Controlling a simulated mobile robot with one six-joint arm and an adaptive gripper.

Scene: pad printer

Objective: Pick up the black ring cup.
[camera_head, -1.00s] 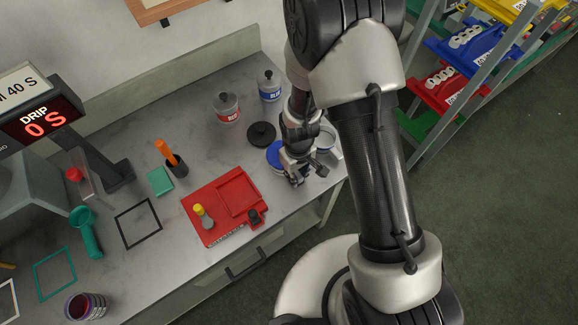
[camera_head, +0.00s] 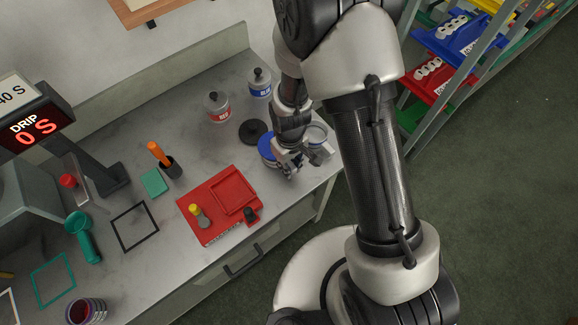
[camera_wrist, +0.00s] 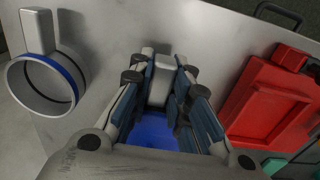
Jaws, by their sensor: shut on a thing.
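My gripper (camera_head: 290,171) is shut on the pale grey handle (camera_wrist: 160,82) of a cup at the right front of the bench. Blue shows in this cup (camera_head: 267,148) left of the gripper in the head view, and the same blue (camera_wrist: 155,128) shows between my fingers in the wrist view. The fingers hide its rim, so I cannot tell its ring colour. A second grey cup with a blue ring (camera_wrist: 45,88) lies apart at the left of the wrist view; it stands right of the gripper in the head view (camera_head: 317,134).
A flat black round piece with a knob (camera_head: 252,132) lies behind the held cup. Two lidded bottles (camera_head: 217,107) stand further back. A red tray (camera_head: 212,212) lies to the left. A shelf rack (camera_head: 440,70) stands to the right beyond the bench.

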